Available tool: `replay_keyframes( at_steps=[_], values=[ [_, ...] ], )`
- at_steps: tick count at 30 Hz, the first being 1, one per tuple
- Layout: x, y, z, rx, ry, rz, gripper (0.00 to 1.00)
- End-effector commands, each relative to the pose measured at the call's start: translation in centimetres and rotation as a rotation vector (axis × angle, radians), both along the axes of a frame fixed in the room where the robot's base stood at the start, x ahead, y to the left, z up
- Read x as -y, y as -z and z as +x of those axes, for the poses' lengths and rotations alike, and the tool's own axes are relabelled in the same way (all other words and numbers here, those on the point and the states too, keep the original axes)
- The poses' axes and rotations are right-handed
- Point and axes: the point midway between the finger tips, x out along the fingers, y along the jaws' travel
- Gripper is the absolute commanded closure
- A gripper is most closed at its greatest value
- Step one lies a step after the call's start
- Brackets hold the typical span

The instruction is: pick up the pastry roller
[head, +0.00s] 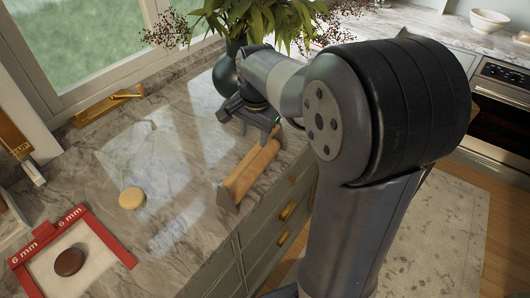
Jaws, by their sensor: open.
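A long light-brown wooden piece, which looks like the pastry roller (254,165), lies near the front edge of the marble counter (165,215). It runs from lower left to upper right, with a grey end piece at its lower left. My gripper (248,118) is open at the far end of this piece, between it and the dark vase. No object shows between its fingers. I cannot tell whether it touches the wood. My arm covers the area to the right.
A dark vase with a leafy plant (225,72) stands behind my gripper. Another wooden tool (108,103) lies by the window. A round yellowish piece (132,198) and a red-framed mat (101,244) with a brown disc (69,262) are at left. The middle counter is clear.

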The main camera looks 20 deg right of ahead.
Motion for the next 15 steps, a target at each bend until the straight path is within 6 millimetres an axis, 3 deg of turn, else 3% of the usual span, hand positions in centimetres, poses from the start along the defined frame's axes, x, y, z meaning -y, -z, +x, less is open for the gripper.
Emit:
replay_keyframes(
  at_steps=[3, 11, 15],
  values=[
    [0.0, 1.9, 0.3, -0.005, -0.001, 0.000, 0.55],
    [-0.1, 4.0, 0.4, -0.004, -0.002, -0.001, 0.55],
    [-0.1, 6.0, 0.3, -0.006, -0.002, 0.000, 0.55]
  ],
)
